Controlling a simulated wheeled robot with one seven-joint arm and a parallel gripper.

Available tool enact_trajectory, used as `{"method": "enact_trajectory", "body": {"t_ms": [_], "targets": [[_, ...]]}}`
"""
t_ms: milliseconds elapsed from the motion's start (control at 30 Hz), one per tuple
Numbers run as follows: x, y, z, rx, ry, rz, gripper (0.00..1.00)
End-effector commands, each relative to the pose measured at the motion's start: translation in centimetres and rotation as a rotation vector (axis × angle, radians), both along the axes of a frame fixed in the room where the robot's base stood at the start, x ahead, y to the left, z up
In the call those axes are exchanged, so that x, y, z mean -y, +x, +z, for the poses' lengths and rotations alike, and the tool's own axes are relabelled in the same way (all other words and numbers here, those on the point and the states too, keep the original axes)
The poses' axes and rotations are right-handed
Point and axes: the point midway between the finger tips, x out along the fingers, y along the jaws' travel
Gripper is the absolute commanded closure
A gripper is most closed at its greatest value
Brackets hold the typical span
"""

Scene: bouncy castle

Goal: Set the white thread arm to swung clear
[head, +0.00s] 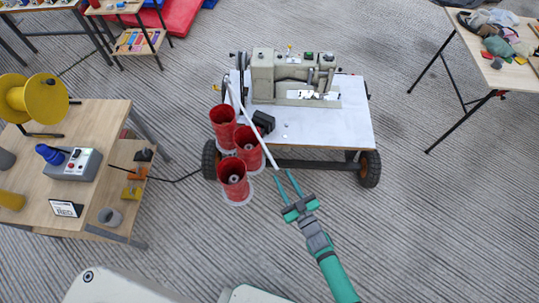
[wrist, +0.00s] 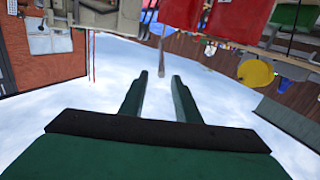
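The white thread arm (head: 252,127) is a long thin bar in the head view. It runs from the left side of the sewing machine (head: 290,75) down and right, past the red thread spools (head: 232,180), to a free end beyond the trolley's front edge. In the wrist view, a pale rod (wrist: 163,48), probably the thread arm, hangs beyond the gap between my open fingers (wrist: 160,76).
The machine stands on a wheeled trolley (head: 330,130) with a white top. A wooden table (head: 85,115) with a control box (head: 75,163) and a yellow reel (head: 35,98) is at left. Another table (head: 500,75) is at upper right. The floor right of my arm is clear.

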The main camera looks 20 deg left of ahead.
Motion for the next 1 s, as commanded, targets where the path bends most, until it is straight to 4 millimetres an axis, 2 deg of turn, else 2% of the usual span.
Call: {"method": "enact_trajectory", "body": {"t_ms": [267,700,1000], "targets": [[-1.9,1.5,-0.1,0.001,0.011,0.013,0.7],[-7.0,6.3,-0.1,-0.001,0.01,0.012,0.7],[-8.4,7.8,-0.1,-0.002,0.008,0.01,0.7]]}}
